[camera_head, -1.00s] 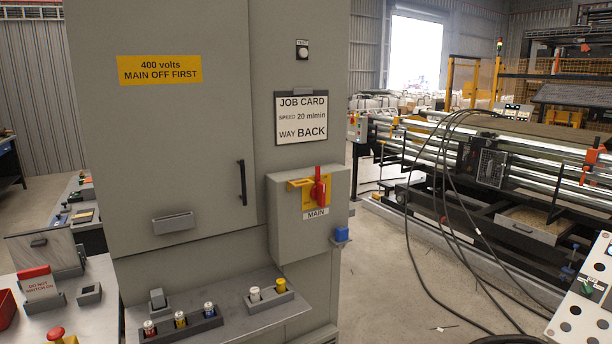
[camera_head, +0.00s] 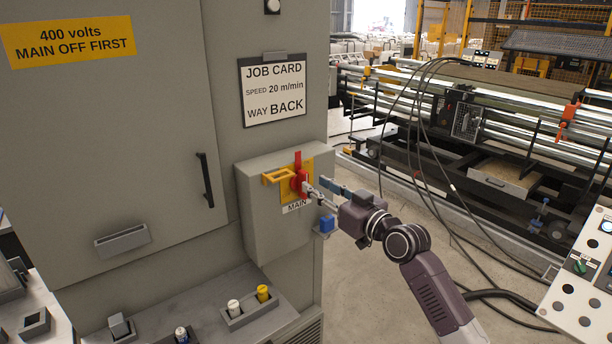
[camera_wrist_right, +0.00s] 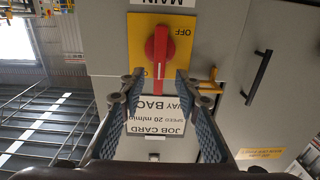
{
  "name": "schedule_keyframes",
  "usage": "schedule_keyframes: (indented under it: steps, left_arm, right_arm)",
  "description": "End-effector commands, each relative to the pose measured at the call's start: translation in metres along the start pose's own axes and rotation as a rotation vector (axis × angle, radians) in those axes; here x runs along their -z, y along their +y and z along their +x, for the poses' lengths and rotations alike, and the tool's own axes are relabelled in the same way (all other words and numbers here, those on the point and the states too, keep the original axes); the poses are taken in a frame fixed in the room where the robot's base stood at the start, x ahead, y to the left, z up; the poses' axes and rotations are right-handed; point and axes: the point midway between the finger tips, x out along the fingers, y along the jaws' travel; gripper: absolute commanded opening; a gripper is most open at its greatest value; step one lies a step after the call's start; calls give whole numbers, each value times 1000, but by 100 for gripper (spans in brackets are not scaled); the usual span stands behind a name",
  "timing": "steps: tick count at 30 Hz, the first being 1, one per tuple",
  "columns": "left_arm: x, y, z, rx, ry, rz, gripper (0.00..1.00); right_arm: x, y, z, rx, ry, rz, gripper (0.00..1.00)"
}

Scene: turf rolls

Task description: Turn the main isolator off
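The main isolator is a red rotary handle (camera_head: 299,174) on a yellow plate, on the grey box labelled MAIN. Its handle stands upright in the head view. In the right wrist view, which is upside down, the red handle (camera_wrist_right: 159,50) points down the picture, and OFF is printed to its right. My right gripper (camera_head: 318,190) is in front of the handle, coming from the right. Its fingers (camera_wrist_right: 160,88) are spread, one on each side of the handle's end, with gaps visible; I cannot tell whether they touch it. My left gripper is not in view.
A yellow hasp (camera_head: 274,177) sticks out left of the handle. A blue padlock (camera_head: 326,224) hangs at the box's lower right. The job card (camera_head: 273,90) is above. A shelf with fuses (camera_head: 234,307) juts out below. Cables hang on the right.

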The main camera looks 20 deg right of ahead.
Motion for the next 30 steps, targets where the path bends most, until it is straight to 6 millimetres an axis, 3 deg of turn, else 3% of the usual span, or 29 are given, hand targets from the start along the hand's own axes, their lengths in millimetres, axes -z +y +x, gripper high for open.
schedule_keyframes:
  steps: [5,14,20,28,30]
  left_arm:
    - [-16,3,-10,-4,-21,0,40]
    - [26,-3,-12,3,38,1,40]
    - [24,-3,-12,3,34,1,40]
    - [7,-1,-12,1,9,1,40]
    - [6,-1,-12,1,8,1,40]
  right_arm:
    - [2,0,27,0,0,3,30]
    - [0,0,44,0,-1,0,30]
    - [-1,0,44,0,-1,0,30]
    - [-1,0,44,-1,-2,0,3]
    - [-1,0,44,-1,-2,0,0]
